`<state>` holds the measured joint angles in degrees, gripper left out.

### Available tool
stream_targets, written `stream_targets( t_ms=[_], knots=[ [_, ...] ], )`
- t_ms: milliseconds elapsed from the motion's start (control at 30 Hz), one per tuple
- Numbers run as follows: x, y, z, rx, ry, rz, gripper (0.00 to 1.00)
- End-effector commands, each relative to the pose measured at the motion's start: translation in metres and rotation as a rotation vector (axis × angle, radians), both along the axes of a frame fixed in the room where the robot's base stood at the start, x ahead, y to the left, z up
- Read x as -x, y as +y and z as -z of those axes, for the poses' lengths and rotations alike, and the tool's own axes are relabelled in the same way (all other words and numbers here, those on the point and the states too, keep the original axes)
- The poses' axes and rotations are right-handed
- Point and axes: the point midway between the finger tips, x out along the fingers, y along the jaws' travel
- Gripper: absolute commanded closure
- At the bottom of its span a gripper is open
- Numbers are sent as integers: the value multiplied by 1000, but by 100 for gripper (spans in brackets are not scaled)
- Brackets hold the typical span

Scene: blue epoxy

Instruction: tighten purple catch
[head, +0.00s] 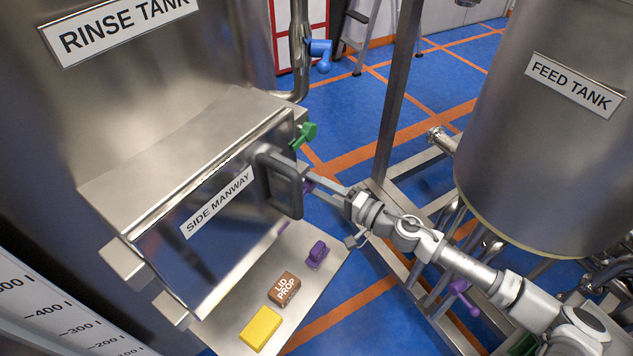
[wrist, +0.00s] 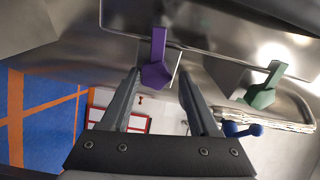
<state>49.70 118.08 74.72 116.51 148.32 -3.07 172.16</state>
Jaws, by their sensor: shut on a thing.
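The purple catch (wrist: 158,62) is on the side of the side manway (head: 175,262), below the green catch (head: 305,134). In the head view only a little of the purple catch (head: 308,186) shows, beside the black handle (head: 285,185). My gripper (head: 318,182) reaches in from the right. The green catch (wrist: 264,88) stands to the right there, apart from my fingers.
A shelf (head: 325,272) below the manway holds a loose purple piece (head: 316,254), a brown lid prop block (head: 284,289) and a yellow block (head: 261,328). A blue valve handle (head: 321,52) is on the rinse tank's pipe. A steel post (head: 396,95) and the feed tank (head: 540,150) stand at right.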

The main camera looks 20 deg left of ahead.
Motion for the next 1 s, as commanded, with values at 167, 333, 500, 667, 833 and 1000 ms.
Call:
stream_targets(
  t_ms=[167,333,500,667,833,1000],
  knots=[
    [0,0,-3,-2,-5,1,15],
    [-1,-1,-1,1,-5,2,0],
    [-1,-2,0,2,-5,2,0],
    [1,-11,1,3,-3,4,0],
    [4,-21,0,3,-3,4,0],
    [5,-21,1,3,-3,2,0]
  ],
)
